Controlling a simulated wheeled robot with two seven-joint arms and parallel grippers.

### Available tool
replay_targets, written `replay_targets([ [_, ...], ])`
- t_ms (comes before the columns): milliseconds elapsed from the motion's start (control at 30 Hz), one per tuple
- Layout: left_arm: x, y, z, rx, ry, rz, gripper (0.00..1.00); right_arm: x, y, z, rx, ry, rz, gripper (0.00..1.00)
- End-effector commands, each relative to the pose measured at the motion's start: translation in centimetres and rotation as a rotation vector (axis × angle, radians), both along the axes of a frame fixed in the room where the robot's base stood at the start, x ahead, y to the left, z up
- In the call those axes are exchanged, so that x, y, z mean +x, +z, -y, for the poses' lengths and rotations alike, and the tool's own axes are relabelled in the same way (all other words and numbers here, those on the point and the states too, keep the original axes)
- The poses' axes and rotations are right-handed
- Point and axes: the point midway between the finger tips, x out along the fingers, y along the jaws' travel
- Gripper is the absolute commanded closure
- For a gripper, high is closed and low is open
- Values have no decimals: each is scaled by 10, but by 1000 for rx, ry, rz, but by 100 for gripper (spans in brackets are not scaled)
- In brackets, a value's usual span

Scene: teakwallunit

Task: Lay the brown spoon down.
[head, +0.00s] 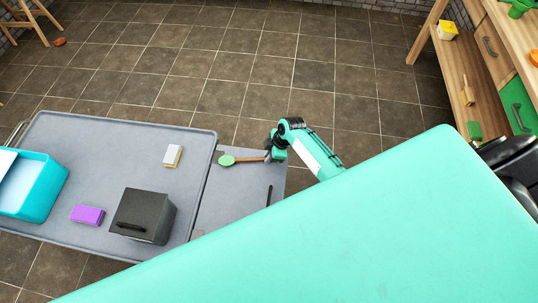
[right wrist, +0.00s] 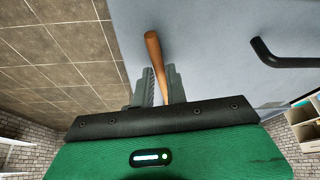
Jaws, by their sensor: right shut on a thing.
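My right gripper (head: 269,157) is shut on the handle's right end, over the grey side surface (head: 225,204). In the right wrist view the brown handle (right wrist: 154,52) sticks out from between the fingers (right wrist: 158,90), with the grey surface behind it. I cannot tell whether the spoon touches that surface or hangs just above it. My left gripper is not in view.
A grey tray-topped cart (head: 110,190) adjoins on the left, with a dark box (head: 143,215), a purple block (head: 87,215), a yellow-and-white block (head: 173,156) and a turquoise bin (head: 42,190). A black bar handle (head: 269,195) is on the side surface, which is otherwise bare.

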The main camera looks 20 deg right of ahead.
Motion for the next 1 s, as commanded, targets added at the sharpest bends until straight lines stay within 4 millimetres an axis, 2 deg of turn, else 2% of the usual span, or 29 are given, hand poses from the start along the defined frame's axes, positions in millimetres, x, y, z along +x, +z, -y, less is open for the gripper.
replay_targets([
  [267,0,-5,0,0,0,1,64,0,-6,0,0,0,0,100],
  [300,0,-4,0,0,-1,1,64,0,-5,0,1,0,1,80],
  [400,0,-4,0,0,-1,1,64,0,-5,0,0,0,0,60],
  [767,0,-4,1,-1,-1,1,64,0,-3,1,0,0,0,60],
  [867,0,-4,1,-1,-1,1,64,-1,5,5,-2,0,2,60],
  [1000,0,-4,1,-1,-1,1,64,-4,25,13,-4,1,4,60],
])
